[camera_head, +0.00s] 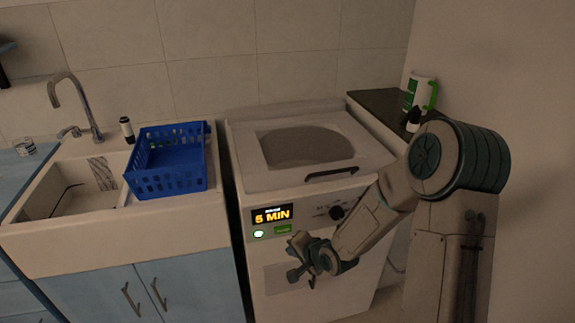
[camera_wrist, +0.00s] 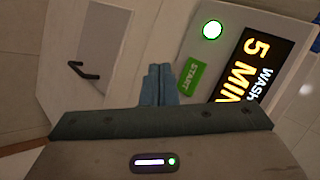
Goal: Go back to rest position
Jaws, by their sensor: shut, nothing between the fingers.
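My gripper (camera_head: 300,262) is in front of the white washing machine (camera_head: 290,285), low on its front face. In the wrist view my gripper's fingers (camera_wrist: 158,85) are closed together with nothing between them. They point toward the machine's front, near the green START button (camera_wrist: 191,77). A round light (camera_wrist: 212,29) glows white-green beside the lit display (camera_wrist: 255,65), which reads "WASH" and "5 MIN". In the head view the display (camera_head: 272,215) also reads "5 MIN". I cannot tell whether the fingers touch the panel.
A sink (camera_head: 60,205) with a blue basket (camera_head: 167,182) on its right side stands to the left. A dark counter (camera_head: 375,104) at the right bears a green and white container (camera_head: 417,95). A wall closes the right side. The floor in front is barely visible.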

